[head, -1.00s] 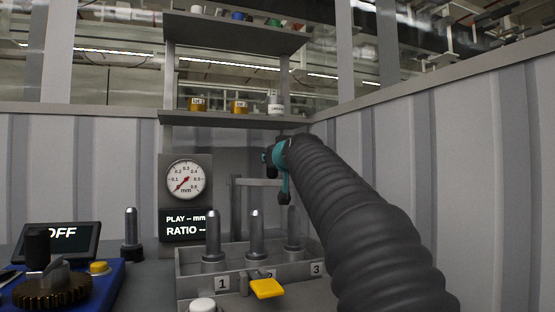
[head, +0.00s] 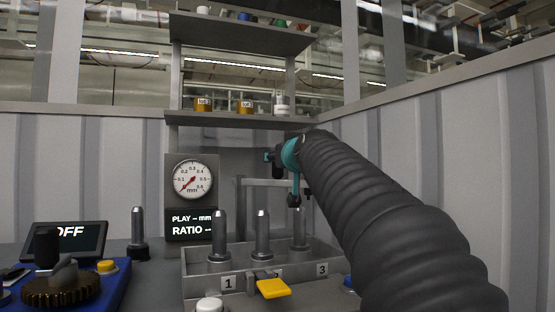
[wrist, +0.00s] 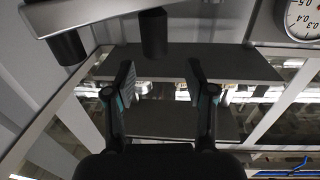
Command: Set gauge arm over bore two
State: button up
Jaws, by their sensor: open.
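The gauge arm (head: 272,182) is a grey horizontal bar on an upright post behind the tray (head: 202,268). It reaches right toward the peg at bore 3 (head: 299,230); its far end is partly hidden by my arm. The bore two peg (head: 262,237) stands in the middle, its label partly covered. In the wrist view, a light bar (wrist: 90,12), likely the gauge arm, carries two dark cylinders. One dark cylinder (wrist: 153,33) lies ahead of the gap between my fingers, apart from them. My gripper (wrist: 158,80) is open and empty; it also shows by the bar in the head view (head: 294,200).
A yellow lever (head: 272,288) and a white button (head: 209,304) are at the tray front. A dial (head: 193,180) and readout stand left of the post. Shelves (head: 240,119) rise behind. A corrugated wall (head: 430,150) bounds the right. A blue unit (head: 112,280) sits left.

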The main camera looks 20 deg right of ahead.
jog(key=s, duration=0.7)
jog(key=shift+a, duration=0.25)
